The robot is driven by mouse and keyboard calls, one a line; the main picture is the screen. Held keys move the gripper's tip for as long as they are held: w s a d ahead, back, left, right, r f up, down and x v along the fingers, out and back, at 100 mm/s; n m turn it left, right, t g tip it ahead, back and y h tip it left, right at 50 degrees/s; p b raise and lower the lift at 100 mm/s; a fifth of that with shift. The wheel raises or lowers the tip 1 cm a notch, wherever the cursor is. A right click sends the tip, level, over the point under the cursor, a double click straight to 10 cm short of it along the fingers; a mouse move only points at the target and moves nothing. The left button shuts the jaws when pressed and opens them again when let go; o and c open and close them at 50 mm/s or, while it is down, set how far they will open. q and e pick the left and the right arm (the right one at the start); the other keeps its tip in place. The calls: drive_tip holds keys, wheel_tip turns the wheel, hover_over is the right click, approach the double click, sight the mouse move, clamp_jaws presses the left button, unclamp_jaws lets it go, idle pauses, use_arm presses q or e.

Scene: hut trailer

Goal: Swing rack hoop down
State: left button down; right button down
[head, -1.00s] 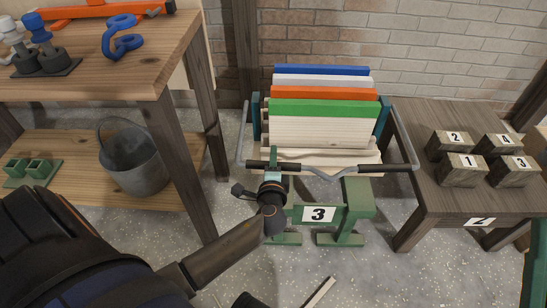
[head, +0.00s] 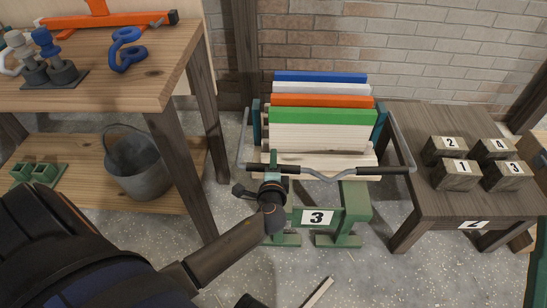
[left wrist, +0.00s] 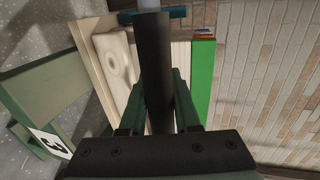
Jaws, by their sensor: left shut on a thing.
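The rack hoop (head: 325,178) is a grey bent metal bar with black grips, running across the front of a green rack stand (head: 345,215) marked 3. Its side arms slope up and back on both sides of the rack. My left gripper (head: 272,175) is shut on the hoop's left black grip. In the left wrist view the dark grip (left wrist: 155,75) runs between my left fingers (left wrist: 160,105). Boards with blue, white, orange and green top edges (head: 320,117) stand in the rack behind the hoop. My right gripper is not in view.
A wooden workbench (head: 110,95) stands at the left, with a grey bucket (head: 137,170) on its lower shelf. A low table (head: 420,205) with numbered blocks (head: 457,175) stands close at the right. A brick wall (head: 420,60) is behind. Some concrete floor in front is clear.

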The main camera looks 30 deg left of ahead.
use_arm(q)
drive_tip(key=shift+r, duration=0.15)
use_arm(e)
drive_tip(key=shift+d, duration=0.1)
use_arm(q)
drive_tip(key=c, duration=0.6)
unclamp_jaws()
